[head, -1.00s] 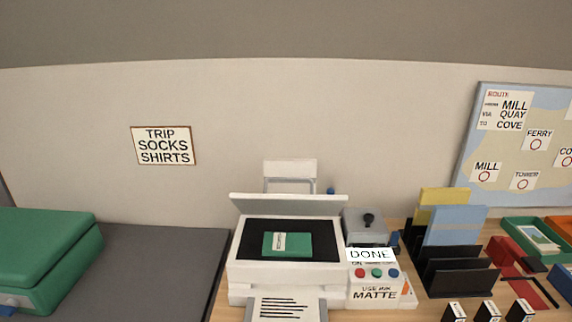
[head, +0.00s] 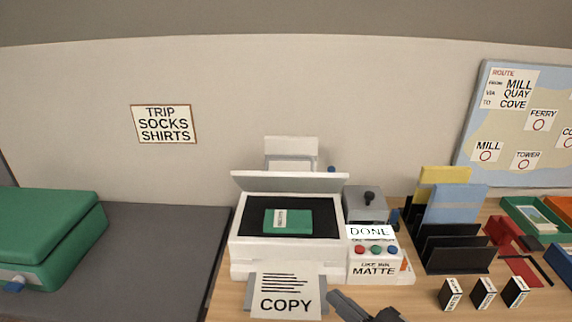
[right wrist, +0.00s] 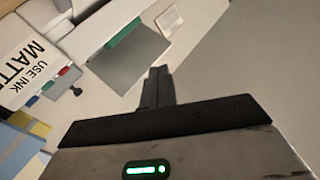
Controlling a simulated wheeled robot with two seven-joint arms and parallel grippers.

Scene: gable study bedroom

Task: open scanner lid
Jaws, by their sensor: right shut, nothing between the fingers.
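The white scanner (head: 290,257) stands on the wooden desk in the head view. Its lid (head: 290,182) is raised and tilted back, showing the dark glass bed (head: 253,219). A green booklet with a white label (head: 288,221) lies on the bed. The scanner also shows in the right wrist view (right wrist: 88,48), tilted. My right gripper (head: 345,300) is shut and empty in front of the scanner, at the bottom of the head view; its fingers (right wrist: 157,85) show together in the right wrist view. My left gripper is not in view.
A printed COPY sheet (head: 287,293) sits in the front tray. Right of the scanner are a button panel with a DONE display (head: 370,232), a black file rack (head: 455,250) and small ink boxes (head: 484,291). A green case (head: 50,235) lies on the grey surface at left.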

